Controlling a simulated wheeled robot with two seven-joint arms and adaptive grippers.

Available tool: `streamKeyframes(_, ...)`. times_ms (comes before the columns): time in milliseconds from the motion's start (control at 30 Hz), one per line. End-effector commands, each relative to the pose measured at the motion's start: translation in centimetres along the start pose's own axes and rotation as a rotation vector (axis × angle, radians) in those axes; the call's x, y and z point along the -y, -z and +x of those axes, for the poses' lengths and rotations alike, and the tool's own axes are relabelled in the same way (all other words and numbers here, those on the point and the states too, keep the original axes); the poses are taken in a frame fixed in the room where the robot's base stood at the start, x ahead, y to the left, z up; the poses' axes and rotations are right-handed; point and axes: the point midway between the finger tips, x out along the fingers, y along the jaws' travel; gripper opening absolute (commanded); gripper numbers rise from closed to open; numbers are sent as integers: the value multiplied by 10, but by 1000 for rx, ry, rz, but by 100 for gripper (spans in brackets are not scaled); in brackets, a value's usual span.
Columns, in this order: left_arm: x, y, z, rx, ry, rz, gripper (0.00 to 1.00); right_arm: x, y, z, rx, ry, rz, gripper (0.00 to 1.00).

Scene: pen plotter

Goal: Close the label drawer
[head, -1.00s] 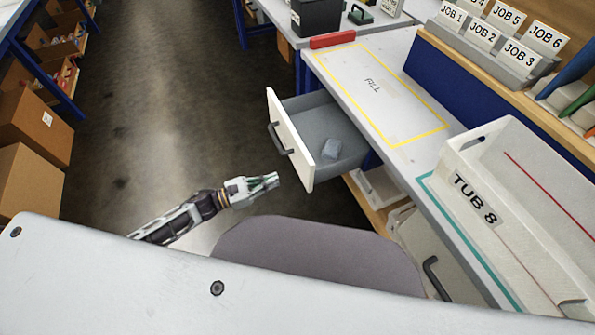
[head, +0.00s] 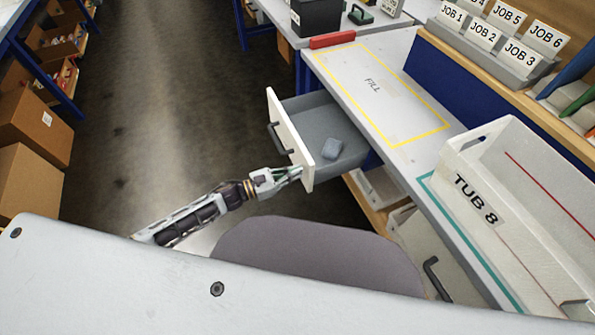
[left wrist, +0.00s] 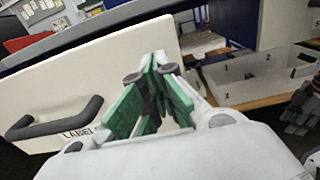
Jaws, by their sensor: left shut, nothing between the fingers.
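The label drawer (head: 291,140) is pulled out from under the workbench, with its white front facing left and a dark bar handle (head: 280,138). The green-padded fingers (left wrist: 152,75) look close to or touching the front.
The workbench carries a yellow FILL outline (head: 372,88), a red block (head: 332,40) and a white TUB 8 bin (head: 475,198). A grey chair-like rounded shape (head: 310,255) lies below the drawer. Boxes (head: 35,128) stand at left. The floor left of the drawer is clear.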

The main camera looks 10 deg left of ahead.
Motion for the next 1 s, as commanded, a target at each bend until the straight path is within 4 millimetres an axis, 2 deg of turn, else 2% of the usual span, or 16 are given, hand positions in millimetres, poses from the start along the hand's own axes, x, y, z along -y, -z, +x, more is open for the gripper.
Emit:
streamKeyframes(233, 0, 0, 10, 0, 0, 0, 0, 0, -1, 0, 4, 0, 0, 37)
streamKeyframes(767, 0, 0, 12, 1, 0, 1, 0, 1, -6, 1, 12, 1, 0, 37)
streamKeyframes(1000, 0, 0, 22, 2, 0, 0, 0, 2, -1, -3, 19, 4, -1, 37)
